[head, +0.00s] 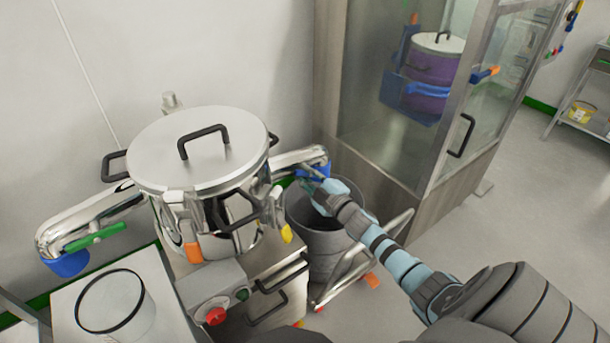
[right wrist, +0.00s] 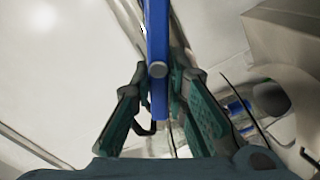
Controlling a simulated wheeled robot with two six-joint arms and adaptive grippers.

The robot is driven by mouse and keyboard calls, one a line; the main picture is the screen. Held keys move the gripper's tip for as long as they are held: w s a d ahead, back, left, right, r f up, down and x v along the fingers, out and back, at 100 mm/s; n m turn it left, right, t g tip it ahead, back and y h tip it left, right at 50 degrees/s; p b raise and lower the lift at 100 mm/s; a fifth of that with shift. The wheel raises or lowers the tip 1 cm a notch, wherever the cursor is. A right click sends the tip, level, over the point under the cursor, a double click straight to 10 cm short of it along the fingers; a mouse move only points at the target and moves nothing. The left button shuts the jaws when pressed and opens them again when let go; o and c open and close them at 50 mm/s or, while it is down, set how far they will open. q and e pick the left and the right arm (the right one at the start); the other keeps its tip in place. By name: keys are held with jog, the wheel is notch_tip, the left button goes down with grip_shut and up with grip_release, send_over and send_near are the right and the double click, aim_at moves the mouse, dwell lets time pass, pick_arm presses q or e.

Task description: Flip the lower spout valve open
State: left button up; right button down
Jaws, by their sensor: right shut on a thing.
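A steel granulator bowl (head: 205,190) with a flat lid has a spout on each side. The right spout (head: 290,158) ends in a blue part (head: 318,168) above a grey bin. My right gripper (head: 312,184) is at this end. In the right wrist view, my right gripper (right wrist: 160,120) has its green fingers on either side of a blue bar (right wrist: 158,95), shut on it. The bar has a round grey pin. The left spout (head: 75,222) has a green lever (head: 95,237) and a blue end (head: 65,264). My left gripper is not in view.
The grey bin (head: 320,243) stands below the right spout on a wheeled frame (head: 370,260). A glass-fronted cabinet (head: 400,140) holding a purple pot (head: 432,70) stands behind it. A box with a red button (head: 215,315) is in front of the bowl. Open floor lies to the right.

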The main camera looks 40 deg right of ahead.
jog(key=n, duration=0.1)
jog(key=n+b, duration=0.1)
jog(key=n, duration=0.1)
jog(key=n+b, duration=0.1)
jog(key=n, duration=0.1)
jog(key=shift+w+f, duration=0.1)
jog(key=shift+f, duration=0.2)
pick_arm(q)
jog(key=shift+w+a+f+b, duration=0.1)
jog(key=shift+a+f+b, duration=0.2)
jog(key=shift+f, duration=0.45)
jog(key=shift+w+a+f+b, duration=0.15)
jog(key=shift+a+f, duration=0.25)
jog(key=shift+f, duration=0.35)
pick_arm(e)
jog(key=shift+n, duration=0.9)
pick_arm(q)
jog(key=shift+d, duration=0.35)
